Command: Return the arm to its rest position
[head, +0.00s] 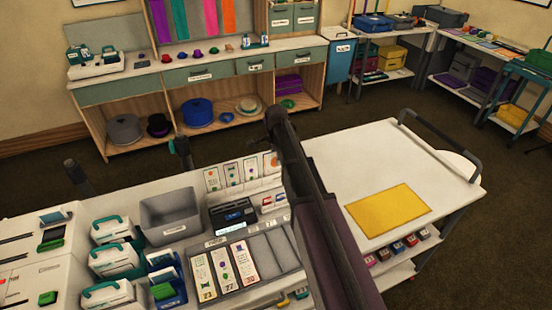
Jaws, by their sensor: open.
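My dark arm (335,240) rises from the bottom edge, right of centre, and leans up and left to a dark end (276,122) in front of the back bench. I cannot make out gripper fingers in the head view, so what my gripper holds, if anything, does not show. The arm hides part of the counter's right end and the gap beside the white cart.
A white cart (350,150) with a yellow sheet (388,210) stands right. Open floor (350,112) lies behind.

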